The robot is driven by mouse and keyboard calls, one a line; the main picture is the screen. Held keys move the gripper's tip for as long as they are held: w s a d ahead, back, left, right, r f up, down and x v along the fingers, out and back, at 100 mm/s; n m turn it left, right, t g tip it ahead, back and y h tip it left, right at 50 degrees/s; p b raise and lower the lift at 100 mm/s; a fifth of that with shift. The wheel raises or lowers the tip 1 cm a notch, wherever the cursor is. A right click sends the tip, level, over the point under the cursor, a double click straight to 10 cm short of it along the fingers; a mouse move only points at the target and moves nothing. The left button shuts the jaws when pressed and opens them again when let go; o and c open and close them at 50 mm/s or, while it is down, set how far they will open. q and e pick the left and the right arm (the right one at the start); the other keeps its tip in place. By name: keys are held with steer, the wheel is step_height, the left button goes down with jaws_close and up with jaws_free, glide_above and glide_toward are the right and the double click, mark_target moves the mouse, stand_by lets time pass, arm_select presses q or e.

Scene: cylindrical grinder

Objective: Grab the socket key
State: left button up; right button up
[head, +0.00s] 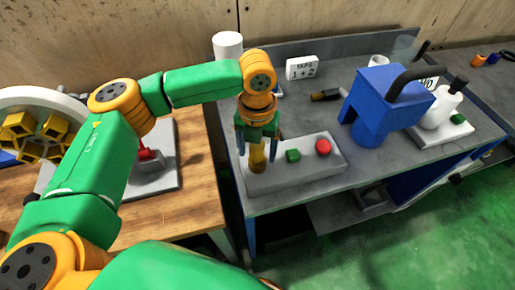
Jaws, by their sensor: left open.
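My left gripper (257,143) points down over the left end of a light grey control block (318,173) on the grey bench. Its two fingers are apart. A small brass-yellow upright piece (258,158) shows between and just below the fingertips, standing at the block. I cannot tell for sure whether this is the socket key, or whether the fingers touch it. A dark tool with a brass-coloured end (325,95) lies farther back on the bench. My right gripper is not in view.
The block carries a green button (293,155) and a red button (323,146). A blue machine (374,105) with a black hose stands to the right. A white cylinder (228,46) and a small white sign (302,67) stand behind. A wooden table (190,205) is at left.

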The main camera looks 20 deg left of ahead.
arm_select(q)
steer(key=shift+s+r, duration=0.1)
steer(key=shift+s, duration=0.1)
steer(key=c, duration=1)
jaws_close()
steer(key=shift+w, duration=0.15)
